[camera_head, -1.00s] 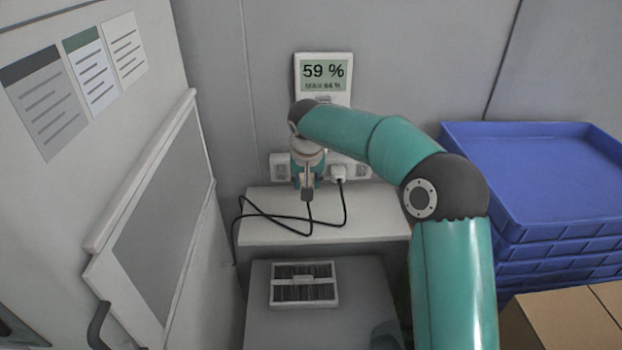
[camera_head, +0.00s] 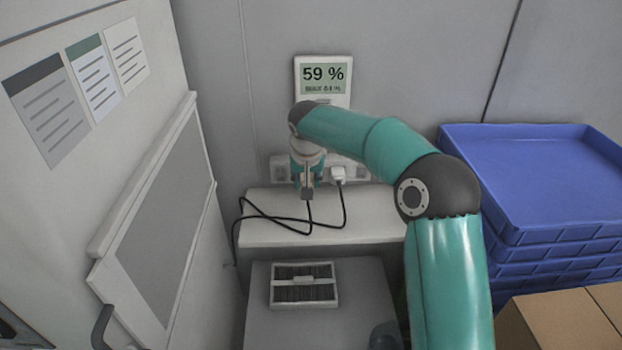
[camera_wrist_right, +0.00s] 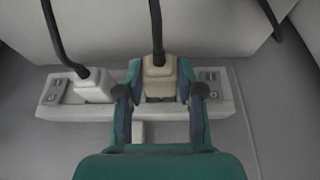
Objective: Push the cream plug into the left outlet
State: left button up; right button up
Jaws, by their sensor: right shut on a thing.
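The cream plug (camera_wrist_right: 159,76) sits between the two fingers of my right gripper (camera_wrist_right: 160,85), which is shut on it. In the right wrist view it is over the white outlet strip (camera_wrist_right: 225,100), with its black cord leading away at the top. I cannot tell how far its pins are in. In the head view my right gripper (camera_head: 307,183) is in front of the left part of the strip (camera_head: 279,168) and hides the left outlet. A white plug (camera_head: 338,174) sits in the other outlet; it also shows in the right wrist view (camera_wrist_right: 92,88). My left gripper is not in view.
Black cords (camera_head: 270,218) loop over the white ledge (camera_head: 375,228) below the strip. A display panel (camera_head: 323,76) reads 59 %. Blue trays (camera_head: 545,190) are stacked at the right beside a cardboard box (camera_head: 560,325). A white panelled wall stands at the left.

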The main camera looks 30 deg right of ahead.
jog(key=shift+w+d+p, duration=0.5)
jog(key=shift+w+p, duration=0.3)
jog(key=shift+p, duration=0.2)
dwell(2.0)
jog(key=o, duration=1.2)
jog(key=shift+s+a+r, duration=0.15)
jog(key=shift+r, duration=0.4)
jog(key=v, duration=1)
jog(key=shift+s+r, duration=0.2)
jog(key=shift+r, duration=0.15)
